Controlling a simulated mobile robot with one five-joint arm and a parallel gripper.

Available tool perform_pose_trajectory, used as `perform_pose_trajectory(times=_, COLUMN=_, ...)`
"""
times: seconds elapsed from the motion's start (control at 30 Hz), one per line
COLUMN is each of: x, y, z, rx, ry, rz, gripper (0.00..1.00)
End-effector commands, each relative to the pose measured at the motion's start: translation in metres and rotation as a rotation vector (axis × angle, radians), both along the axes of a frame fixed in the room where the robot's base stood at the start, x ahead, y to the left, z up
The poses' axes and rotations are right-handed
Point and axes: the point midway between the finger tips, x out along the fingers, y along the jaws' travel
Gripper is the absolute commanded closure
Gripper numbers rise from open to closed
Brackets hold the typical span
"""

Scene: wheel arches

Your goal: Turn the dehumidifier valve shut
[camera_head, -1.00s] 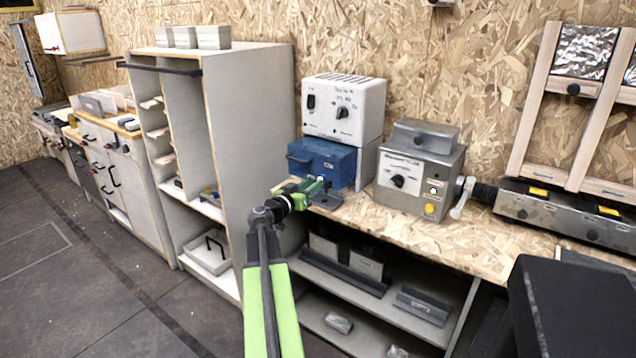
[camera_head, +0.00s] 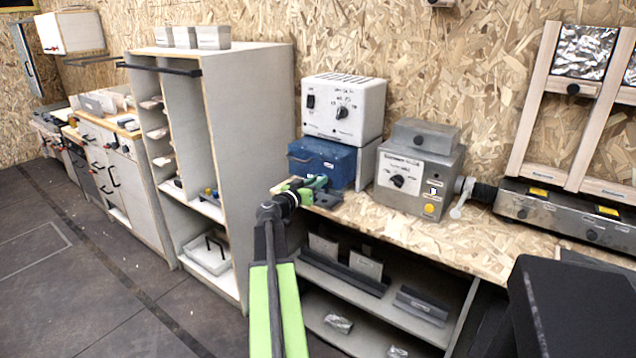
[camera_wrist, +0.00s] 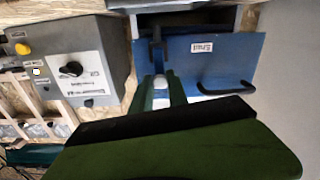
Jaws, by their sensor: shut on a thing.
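In the head view my gripper (camera_head: 318,187) is in front of the blue box (camera_head: 322,160) on the bench. In the wrist view my green fingers (camera_wrist: 162,94) are closed around a small pale piece (camera_wrist: 160,82), beside a dark upright part (camera_wrist: 157,48). The fingers hide much of this part, and I cannot tell its full shape. A dark flat plate (camera_head: 328,211) lies on the bench beside the gripper. The blue panel (camera_wrist: 210,65) with a black handle is close behind the fingers. A pale lever (camera_head: 461,198) stands apart, at the right of the grey box (camera_head: 416,190). No label reads clearly as dehumidifier.
A white box (camera_head: 344,105) with knobs sits on the blue box. The grey box, with a dial and yellow button, stands right of it. A tall white shelf unit (camera_head: 250,130) is close on the left. Shelves (camera_head: 350,310) with loose items lie below the bench (camera_head: 400,232).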

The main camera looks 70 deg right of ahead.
Motion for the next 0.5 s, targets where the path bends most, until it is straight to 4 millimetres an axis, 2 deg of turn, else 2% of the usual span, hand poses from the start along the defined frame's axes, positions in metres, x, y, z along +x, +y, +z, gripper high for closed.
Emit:
perform_pose_trajectory(times=0.27, x=0.0011, y=0.0035, z=-0.0006, rx=0.015, ry=0.058, rz=-0.004, gripper=1.0)
perform_pose_trajectory(times=0.5, x=0.0069, y=0.0018, z=-0.002, rx=0.057, ry=0.217, rz=-0.003, gripper=1.0)
